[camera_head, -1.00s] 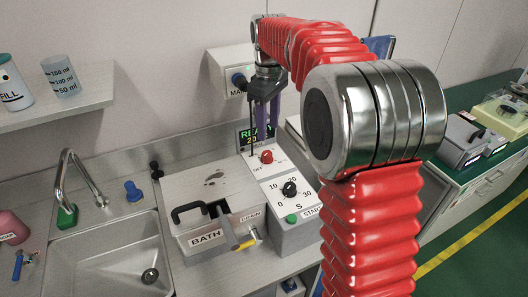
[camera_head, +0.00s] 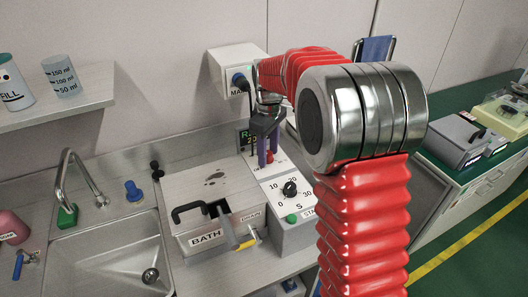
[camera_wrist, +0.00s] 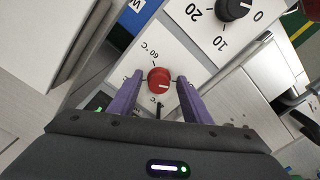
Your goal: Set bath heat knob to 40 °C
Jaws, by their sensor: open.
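The red bath heat knob (camera_wrist: 159,80) sits on the white control panel, with a 60 °C mark beside it in the wrist view. My gripper (camera_wrist: 152,92) is open, with one purple finger on each side of the knob. I cannot tell whether the fingers touch it. In the head view my gripper (camera_head: 268,154) points down over the panel, and the red knob (camera_head: 270,157) shows partly between the fingers. The knob's pointer setting is not clear. The bath (camera_head: 212,238) with its black handle stands left of the panel.
A black timer knob (camera_head: 289,189) and a green start button (camera_head: 292,218) are nearer on the same panel. A display (camera_head: 243,137) behind is partly hidden by my gripper. A sink (camera_head: 108,262) lies left, and a mains box (camera_head: 236,70) is on the wall.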

